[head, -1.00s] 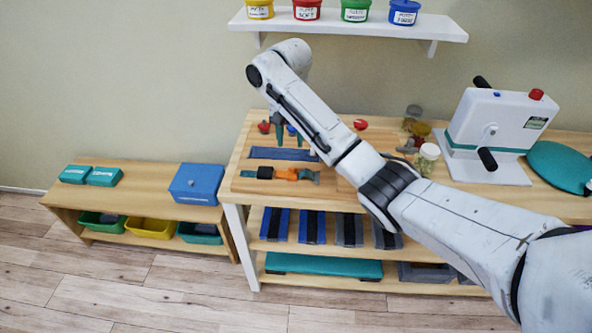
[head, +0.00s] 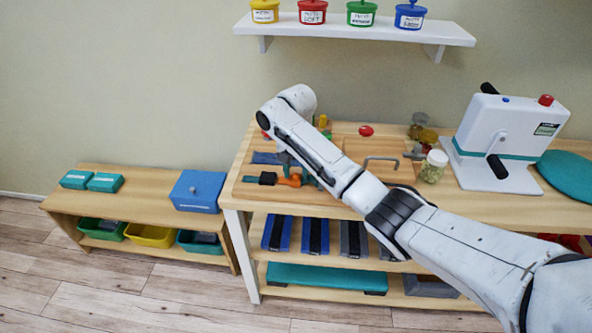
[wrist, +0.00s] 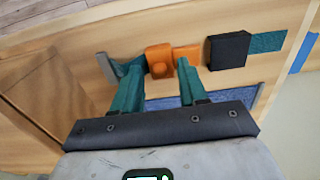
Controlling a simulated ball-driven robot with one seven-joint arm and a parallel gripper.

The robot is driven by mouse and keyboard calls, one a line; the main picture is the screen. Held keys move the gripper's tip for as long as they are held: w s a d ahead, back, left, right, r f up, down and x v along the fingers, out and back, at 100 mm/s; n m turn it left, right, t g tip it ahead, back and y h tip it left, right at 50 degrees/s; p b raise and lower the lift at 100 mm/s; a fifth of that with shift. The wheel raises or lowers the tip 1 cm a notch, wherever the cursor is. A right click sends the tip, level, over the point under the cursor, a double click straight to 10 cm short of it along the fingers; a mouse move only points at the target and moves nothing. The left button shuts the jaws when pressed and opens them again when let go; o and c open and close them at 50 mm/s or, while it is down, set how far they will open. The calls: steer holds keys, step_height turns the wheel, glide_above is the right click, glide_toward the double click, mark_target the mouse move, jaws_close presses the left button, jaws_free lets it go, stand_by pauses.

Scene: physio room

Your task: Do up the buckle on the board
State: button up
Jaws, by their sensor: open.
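The buckle lies on the board (wrist: 75,45) at the front left of the bench. It has an orange housing (wrist: 159,60) with a round bump and an orange tongue piece (wrist: 188,52) at its right. A black block (wrist: 228,50) and a teal strap (wrist: 267,42) continue to the right; another teal strap end is at the left. The housing and tongue look close together; I cannot tell whether they are latched. The orange also shows in the head view (head: 291,181). My gripper (wrist: 161,68) is open and empty, its teal fingers reaching toward the orange parts, with contact unclear.
A blue strip (head: 266,158) lies behind the buckle, partly hidden by my gripper. A wooden box with a metal handle (head: 381,159), a jar (head: 433,166) and a white crank machine (head: 508,135) stand further right. A low bench (head: 135,185) stands left.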

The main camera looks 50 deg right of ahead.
jaws_close()
stand_by(0.4)
stand_by(0.4)
